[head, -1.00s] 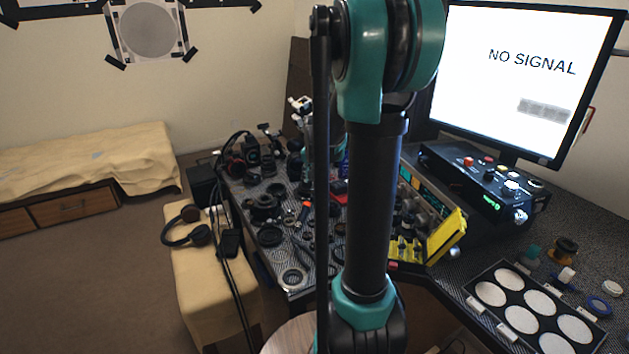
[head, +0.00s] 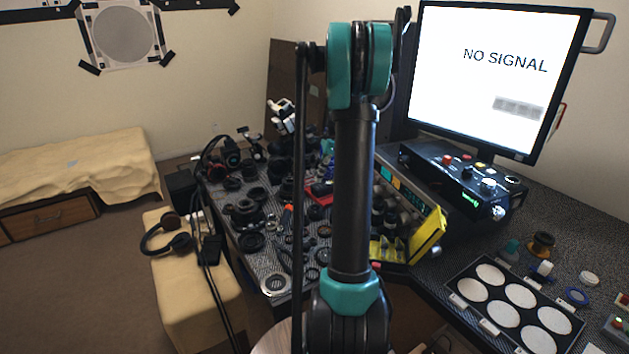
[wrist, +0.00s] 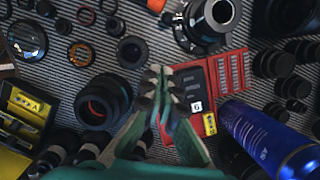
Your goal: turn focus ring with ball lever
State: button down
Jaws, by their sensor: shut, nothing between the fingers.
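In the wrist view my gripper (wrist: 156,74) is shut and empty, its green and dark fingers together above the striped bench mat. A dark lens with a pale metal ring (wrist: 203,22) lies ahead of the fingertips, to the right, apart from them. Another dark lens with a red-orange inner ring (wrist: 103,101) lies left of the fingers. I cannot make out for certain which part is the focus ring or its ball lever. In the head view my arm covers part of the bench, and my gripper cannot be made out.
A red case (wrist: 200,88) lies just right of the fingers, and a blue can (wrist: 266,138) lies farther right. Small rings lie at upper left. In the head view a yellow-edged tray (head: 428,238), a monitor (head: 495,75) and a control box (head: 455,178) stand on the right.

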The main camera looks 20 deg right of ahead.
aim_at(296, 202)
jog(key=x, duration=0.8)
jog(key=shift+a+f, duration=0.1)
jog(key=shift+f, duration=0.05)
jog(key=shift+w+a+f, duration=0.1)
jog(key=shift+w+a, duration=0.05)
jog(key=shift+a, duration=0.45)
jog(key=shift+w+a, duration=0.15)
jog(key=shift+a, duration=0.45)
jog(key=shift+w+a+f, duration=0.15)
jog(key=shift+w+a, duration=0.05)
jog(key=shift+a, duration=0.45)
jog(key=shift+s+a+m+t, duration=0.25)
jog(key=shift+a+m+t, duration=0.15)
jog(key=shift+a+m, duration=1)
jog(key=shift+a, duration=0.2)
jog(key=shift+d, duration=0.15)
